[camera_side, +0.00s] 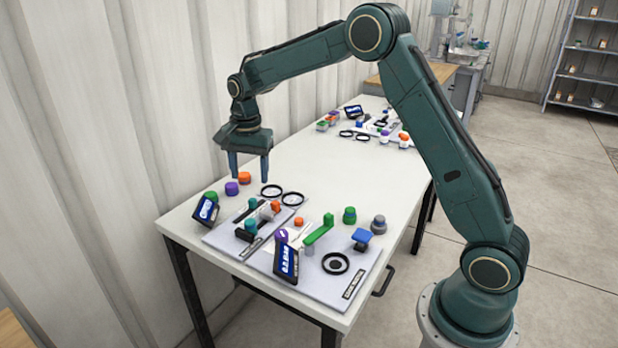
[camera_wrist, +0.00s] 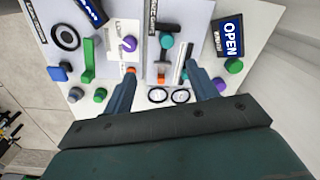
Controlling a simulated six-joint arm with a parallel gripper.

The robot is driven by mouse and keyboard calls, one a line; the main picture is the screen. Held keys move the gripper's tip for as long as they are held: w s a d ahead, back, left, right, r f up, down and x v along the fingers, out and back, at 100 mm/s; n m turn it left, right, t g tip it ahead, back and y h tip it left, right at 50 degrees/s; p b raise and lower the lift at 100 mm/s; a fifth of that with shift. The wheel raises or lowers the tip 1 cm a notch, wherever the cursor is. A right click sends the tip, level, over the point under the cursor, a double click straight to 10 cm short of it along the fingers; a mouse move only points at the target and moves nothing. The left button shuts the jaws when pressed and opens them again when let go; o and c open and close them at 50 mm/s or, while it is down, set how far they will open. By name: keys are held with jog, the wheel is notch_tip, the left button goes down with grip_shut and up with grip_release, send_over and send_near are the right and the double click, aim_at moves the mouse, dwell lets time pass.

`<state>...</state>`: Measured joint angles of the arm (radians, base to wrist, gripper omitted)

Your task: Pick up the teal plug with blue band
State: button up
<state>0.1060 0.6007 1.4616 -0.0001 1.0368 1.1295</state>
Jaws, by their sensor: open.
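My gripper (camera_side: 249,176) is open and empty, above the back left of the table in the side view. Its two fingers also show in the wrist view (camera_wrist: 161,72), apart, pointing toward the left board. Two teal plugs stand on that board: one at the far side (camera_side: 252,203) and one on a dark fixture (camera_side: 251,226). In the wrist view, one teal plug (camera_wrist: 166,41) is beyond the fingertips and the other (camera_wrist: 191,63) is close by the right fingertip. I cannot make out a blue band on either, so which one is the task's plug is unclear.
Purple (camera_side: 231,188), orange (camera_side: 244,177) and green (camera_side: 211,197) plugs stand at the table's left. Two black rings (camera_side: 282,194) lie behind the boards. A tilted sign (camera_side: 206,210) and a second sign (camera_side: 286,260) stand upright. The table middle (camera_side: 330,165) is clear.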

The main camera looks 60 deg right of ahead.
jog(key=m, duration=0.1)
send_over(250, 221)
notch_tip(250, 221, down, 4)
jog(key=shift+d, duration=0.15)
jog(key=shift+f, duration=0.15)
notch_tip(250, 221, down, 8)
jog(key=shift+f, duration=0.2)
jog(key=shift+w+f, duration=0.1)
jog(key=shift+f, duration=2.5)
